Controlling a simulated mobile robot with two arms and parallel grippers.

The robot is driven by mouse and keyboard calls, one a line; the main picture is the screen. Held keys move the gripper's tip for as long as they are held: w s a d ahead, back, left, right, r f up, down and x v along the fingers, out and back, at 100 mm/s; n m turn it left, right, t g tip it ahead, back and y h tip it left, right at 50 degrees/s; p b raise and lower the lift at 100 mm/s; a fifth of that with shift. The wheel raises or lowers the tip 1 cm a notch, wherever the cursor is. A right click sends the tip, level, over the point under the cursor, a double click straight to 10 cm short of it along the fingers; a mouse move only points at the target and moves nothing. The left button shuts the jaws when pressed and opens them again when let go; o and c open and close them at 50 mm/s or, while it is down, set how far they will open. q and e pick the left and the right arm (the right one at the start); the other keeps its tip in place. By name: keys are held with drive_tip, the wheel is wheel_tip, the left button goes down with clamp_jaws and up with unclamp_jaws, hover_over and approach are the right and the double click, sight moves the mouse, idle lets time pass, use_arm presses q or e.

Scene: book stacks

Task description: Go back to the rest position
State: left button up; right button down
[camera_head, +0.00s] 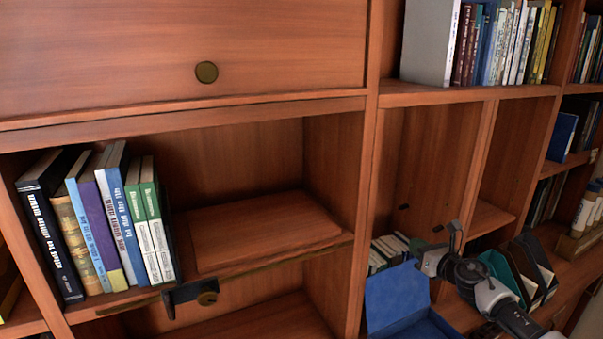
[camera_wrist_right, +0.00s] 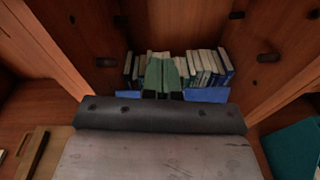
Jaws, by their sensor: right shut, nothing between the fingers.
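My right arm comes in from the lower right in the head view. Its gripper (camera_head: 453,230) is shut and empty, in front of the tall open compartment and above the blue box (camera_head: 395,295). In the right wrist view the dark fingertips (camera_wrist_right: 163,96) show just past the grey gripper body, with a row of green, white and blue books (camera_wrist_right: 205,66) behind them. I cannot tell whether the fingers touch these books. My left gripper is not in view.
Upright books (camera_head: 100,230) stand at the left of the middle shelf (camera_head: 330,242), whose right part is bare. A dark bracket (camera_head: 185,294) with a brass knob sits at its front edge. More books (camera_head: 505,45) fill the upper right shelf. Dark folders (camera_head: 535,265) stand beside my right arm.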

drive_tip(key=s+a+f+m+h, duration=0.3)
drive_tip(key=s+a+f+m, duration=0.25)
drive_tip(key=s+m, duration=0.35)
drive_tip(key=s+a+f+m+h, duration=0.3)
drive_tip(key=s+a+f+m, duration=0.3)
drive_tip(key=m, duration=0.5)
drive_tip(key=s+a+f+m+g, duration=0.2)
drive_tip(key=s+m+g, duration=0.5)
drive_tip(key=s, duration=0.9)
drive_tip(key=s+a+f+m+g, duration=0.15)
drive_tip(key=s+m+g, duration=0.35)
drive_tip(key=s+m, duration=0.75)
drive_tip(key=s+f+n+g+b, duration=0.1)
drive_tip(key=s+f+n+b, duration=0.1)
drive_tip(key=f, duration=1.2)
drive_tip(key=s+f+n+b, duration=0.1)
drive_tip(key=s+f+b, duration=0.1)
drive_tip(key=f, duration=1.2)
drive_tip(key=s+d+f+b, duration=0.1)
drive_tip(key=s+f, duration=0.7)
drive_tip(key=f, duration=0.2)
drive_tip(key=s+d+f+g+b, duration=0.1)
drive_tip(key=s+f+b, duration=0.1)
drive_tip(key=s+f, duration=0.6)
wheel_tip(320, 180, down, 3)
drive_tip(key=shift+s+d+f+g+y, duration=0.15)
drive_tip(key=shift+s+d+g+y, duration=0.15)
drive_tip(key=shift+d, duration=0.05)
